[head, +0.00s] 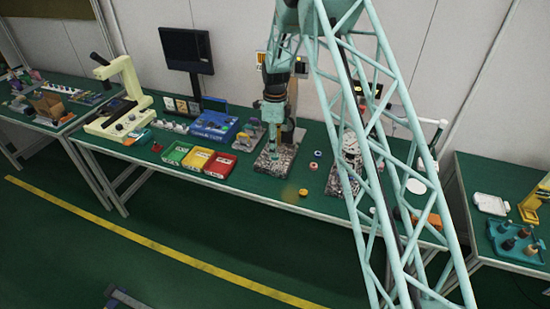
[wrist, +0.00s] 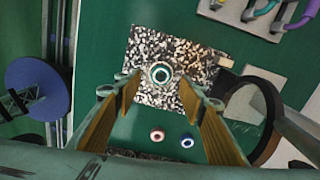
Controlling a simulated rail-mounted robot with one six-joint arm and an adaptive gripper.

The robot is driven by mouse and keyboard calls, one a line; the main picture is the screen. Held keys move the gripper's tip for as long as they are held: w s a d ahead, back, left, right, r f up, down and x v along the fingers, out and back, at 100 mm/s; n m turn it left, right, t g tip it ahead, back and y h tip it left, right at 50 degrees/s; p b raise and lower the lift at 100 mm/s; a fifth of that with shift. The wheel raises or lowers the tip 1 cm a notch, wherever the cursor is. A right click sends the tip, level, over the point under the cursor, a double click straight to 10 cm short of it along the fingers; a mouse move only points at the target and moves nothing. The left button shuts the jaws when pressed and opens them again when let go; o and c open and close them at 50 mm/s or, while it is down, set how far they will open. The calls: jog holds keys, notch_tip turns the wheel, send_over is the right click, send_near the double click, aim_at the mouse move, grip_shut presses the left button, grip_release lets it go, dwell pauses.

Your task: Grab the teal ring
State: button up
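In the head view my gripper (head: 272,142) points down over the speckled plate (head: 268,167). The ring cannot be made out there. Whether the fingertips are level with the ring cannot be told.
A red-pink ring (wrist: 157,135) and a blue ring (wrist: 187,142) lie on the green bench beside the plate. A dark round-framed object (wrist: 262,150) stands close on the right. A yellow ring (head: 303,192) lies near the bench front. Coloured trays (head: 197,158) are left of the plate.

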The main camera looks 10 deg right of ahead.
jog(key=shift+w+f, duration=0.1)
jog(key=shift+f, duration=1.95)
jog(key=c, duration=0.9)
